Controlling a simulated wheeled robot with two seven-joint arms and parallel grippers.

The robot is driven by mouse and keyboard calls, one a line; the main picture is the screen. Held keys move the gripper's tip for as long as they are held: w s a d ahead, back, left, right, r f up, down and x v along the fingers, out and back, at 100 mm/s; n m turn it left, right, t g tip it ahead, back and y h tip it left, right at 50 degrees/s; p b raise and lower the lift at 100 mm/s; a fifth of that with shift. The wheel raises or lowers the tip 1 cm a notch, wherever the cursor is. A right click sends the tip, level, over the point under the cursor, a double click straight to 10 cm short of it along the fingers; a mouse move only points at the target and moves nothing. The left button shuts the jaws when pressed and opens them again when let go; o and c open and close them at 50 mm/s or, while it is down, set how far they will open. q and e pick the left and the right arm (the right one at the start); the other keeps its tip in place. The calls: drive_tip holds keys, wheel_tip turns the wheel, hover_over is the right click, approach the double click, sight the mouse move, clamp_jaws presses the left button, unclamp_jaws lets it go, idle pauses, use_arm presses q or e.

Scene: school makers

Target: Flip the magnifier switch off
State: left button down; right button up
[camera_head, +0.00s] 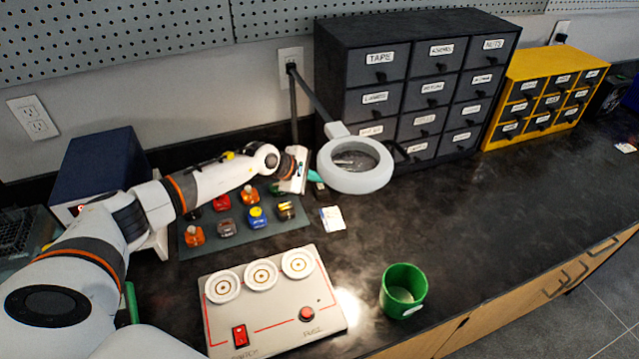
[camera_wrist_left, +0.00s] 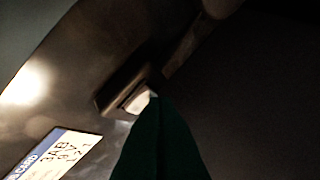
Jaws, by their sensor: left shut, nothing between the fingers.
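The magnifier (camera_head: 382,176) is a white ring with a lens, on a grey arm that rises to the back wall. In the left wrist view a small pale switch (camera_wrist_left: 138,98) sits in a dark housing (camera_wrist_left: 112,92). My left gripper (camera_head: 314,172) is beside the left of the ring, low over the bench. Its teal fingers (camera_wrist_left: 155,105) are shut and empty. In the wrist view the fingertip overlaps the switch's right edge; I cannot tell whether it touches. In the head view, the ring and gripper partly hide this spot. My right gripper is out of view.
A grey mat (camera_head: 275,234) with several small coloured items lies under my left forearm. A white card (camera_head: 332,219) lies near the gripper. A switch panel (camera_head: 277,325) and green cup (camera_head: 402,288) stand in front. Dark drawers (camera_head: 432,120) stand behind.

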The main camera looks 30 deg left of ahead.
use_arm(q)
drive_tip(key=shift+f, duration=0.15)
idle(0.3)
drive_tip(key=shift+r+p, duration=0.45)
drive_tip(key=shift+r, duration=0.25)
drive_tip(key=r+p, duration=0.2)
drive_tip(key=r, duration=0.1)
drive_tip(key=r+p, duration=0.2)
drive_tip(key=shift+s+d, duration=0.25)
